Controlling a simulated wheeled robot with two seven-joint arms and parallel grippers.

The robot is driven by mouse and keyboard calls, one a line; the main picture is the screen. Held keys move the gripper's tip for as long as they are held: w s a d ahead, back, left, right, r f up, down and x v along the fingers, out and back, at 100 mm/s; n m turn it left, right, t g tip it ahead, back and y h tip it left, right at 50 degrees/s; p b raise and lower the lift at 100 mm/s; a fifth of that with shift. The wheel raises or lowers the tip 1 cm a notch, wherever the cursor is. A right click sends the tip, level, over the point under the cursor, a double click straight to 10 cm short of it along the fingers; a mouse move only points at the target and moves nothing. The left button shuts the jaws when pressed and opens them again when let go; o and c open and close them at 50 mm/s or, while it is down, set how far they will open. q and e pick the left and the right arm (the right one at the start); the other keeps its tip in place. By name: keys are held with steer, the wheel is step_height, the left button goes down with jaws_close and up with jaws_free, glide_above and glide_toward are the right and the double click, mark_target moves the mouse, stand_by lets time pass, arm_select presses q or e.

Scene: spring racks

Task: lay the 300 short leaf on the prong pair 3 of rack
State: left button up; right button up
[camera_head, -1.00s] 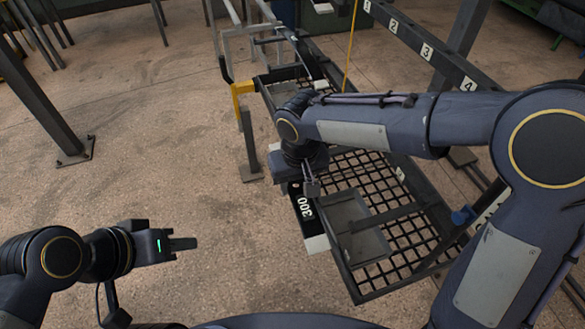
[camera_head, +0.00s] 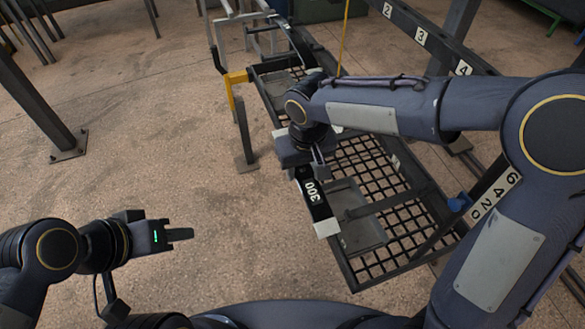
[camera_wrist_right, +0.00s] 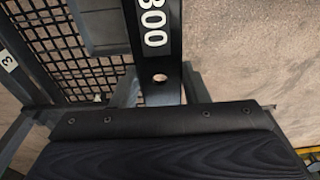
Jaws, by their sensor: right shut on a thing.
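The 300 short leaf (camera_head: 321,211) is a dark bar with a white "300" and a pale end. My right gripper (camera_head: 319,172) is shut on it and holds it by its far part, over the left edge of the mesh tray. In the right wrist view the leaf (camera_wrist_right: 154,58) shows its "300" and a round hole near the gripper (camera_wrist_right: 165,98). The rack's numbered beam (camera_head: 441,52) is at the upper right, with plates 2, 3 and 4 in view. The prongs of pair 3 cannot be made out. My left gripper (camera_head: 180,234) is empty at the lower left; its finger gap is unclear.
The mesh tray (camera_head: 345,268) lies below the leaf and holds a grey flat bin (camera_head: 352,205). A yellow-topped post (camera_head: 238,77) stands at its left.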

steer(key=w+d+f+b, duration=0.1)
steer(key=w+d+f, duration=0.2)
steer(key=d, duration=0.7)
steer(key=shift+w+d+f+b, duration=0.15)
steer(key=shift+w+d+b, duration=0.2)
steer(key=shift+w, duration=0.05)
stand_by(0.4)
steer(key=o, duration=1.2)
steer(key=r, duration=0.5)
steer(key=s+r, duration=0.1)
steer(key=r, duration=0.1)
steer(key=shift+d+r, duration=0.15)
steer(key=shift+r, duration=0.25)
